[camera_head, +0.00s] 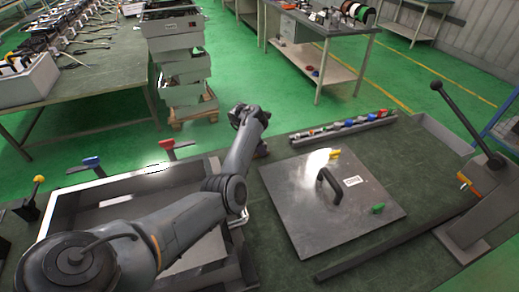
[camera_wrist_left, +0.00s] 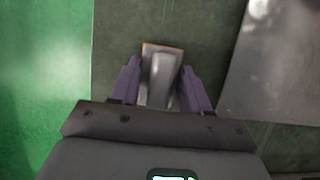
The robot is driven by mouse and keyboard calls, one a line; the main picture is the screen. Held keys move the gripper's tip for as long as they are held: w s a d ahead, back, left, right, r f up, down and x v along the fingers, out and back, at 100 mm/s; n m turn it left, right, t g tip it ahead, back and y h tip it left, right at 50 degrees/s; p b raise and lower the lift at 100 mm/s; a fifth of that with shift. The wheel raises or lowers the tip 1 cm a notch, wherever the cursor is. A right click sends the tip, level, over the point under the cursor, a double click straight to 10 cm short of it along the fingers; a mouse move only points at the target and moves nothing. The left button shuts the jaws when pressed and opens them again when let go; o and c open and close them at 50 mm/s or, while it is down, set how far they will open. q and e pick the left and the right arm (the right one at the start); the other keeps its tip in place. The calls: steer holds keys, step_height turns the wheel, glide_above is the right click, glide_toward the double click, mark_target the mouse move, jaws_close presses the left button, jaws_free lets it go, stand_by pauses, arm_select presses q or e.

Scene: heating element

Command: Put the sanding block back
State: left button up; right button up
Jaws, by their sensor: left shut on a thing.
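The sanding block (camera_wrist_left: 160,75), a grey body with a thin orange-brown edge at its far end, sits between the two purple fingers of my left gripper (camera_wrist_left: 160,88) in the left wrist view. The gripper is shut on it. Below them is the dark green bench top, and the green floor lies left of the bench edge. In the head view, my left arm reaches to the far edge of the bench, left of the metal plate. Its forearm and wrist hide the fingers and the block there. My right gripper is not in view.
A metal plate (camera_head: 300,220) with a black handle (camera_head: 329,187) lies on the bench, with a yellow and a green piece on it. A narrow tray (camera_head: 344,128) of small coloured items stands behind it. A lever press (camera_head: 474,190) stands right; an open metal frame (camera_head: 60,208) left.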

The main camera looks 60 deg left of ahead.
arm_select(q)
steer(key=shift+f, duration=0.1)
steer(key=shift+f, duration=0.15)
steer(key=o, duration=1)
steer(key=shift+r, duration=0.4)
steer(key=p+v, duration=0.7)
steer(key=v, duration=0.4)
steer(key=shift+s+a+r, duration=0.1)
steer(key=shift+s+r, duration=0.2)
